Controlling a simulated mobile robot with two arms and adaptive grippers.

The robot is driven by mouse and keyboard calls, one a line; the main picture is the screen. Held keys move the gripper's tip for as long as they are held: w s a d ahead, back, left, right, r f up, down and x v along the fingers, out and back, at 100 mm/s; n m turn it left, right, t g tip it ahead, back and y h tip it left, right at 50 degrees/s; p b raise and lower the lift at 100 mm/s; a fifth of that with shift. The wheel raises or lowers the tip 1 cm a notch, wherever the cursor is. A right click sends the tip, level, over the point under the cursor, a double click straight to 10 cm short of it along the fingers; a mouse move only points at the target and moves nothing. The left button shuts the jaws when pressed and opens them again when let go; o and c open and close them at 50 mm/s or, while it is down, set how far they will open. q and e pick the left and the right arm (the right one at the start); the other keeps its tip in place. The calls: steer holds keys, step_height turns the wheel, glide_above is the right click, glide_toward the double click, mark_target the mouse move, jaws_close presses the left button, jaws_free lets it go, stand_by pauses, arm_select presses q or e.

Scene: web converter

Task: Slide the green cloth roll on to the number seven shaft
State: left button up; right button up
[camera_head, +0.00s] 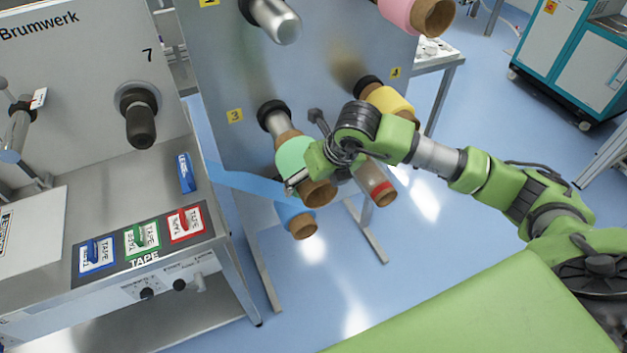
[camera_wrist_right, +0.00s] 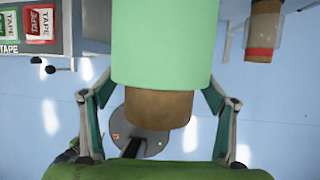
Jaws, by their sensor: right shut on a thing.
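The green cloth roll (camera_head: 292,150), with a brown core, is at the shaft marked 3 (camera_head: 274,122) on the grey rack. Bare metal shows between the shaft's black collar and the roll; how far the shaft reaches inside is hidden. My right gripper (camera_head: 318,168) is shut on the roll. In the right wrist view its fingers press the sides of the green roll (camera_wrist_right: 160,45) near the core's free end. The number seven shaft (camera_head: 140,122) sticks out, dark-tipped and empty, from the Brumwerk machine at the left. My left gripper is not in view.
A blue roll (camera_head: 291,214) with a blue web running left hangs below the green roll. A yellow roll (camera_head: 388,101) and a red-banded roll (camera_head: 376,186) are close on the right. A tape shelf (camera_head: 210,206) juts out below the seven shaft.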

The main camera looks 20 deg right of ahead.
steer(key=shift+s+d+b, duration=0.1)
steer(key=shift+s+b, duration=0.4)
steer(key=shift+s, duration=1.95)
steer(key=shift+s+b, duration=0.35)
steer(key=shift+s, duration=0.45)
steer(key=s+b, duration=0.1)
steer(key=s, duration=0.3)
steer(key=shift+b, duration=0.35)
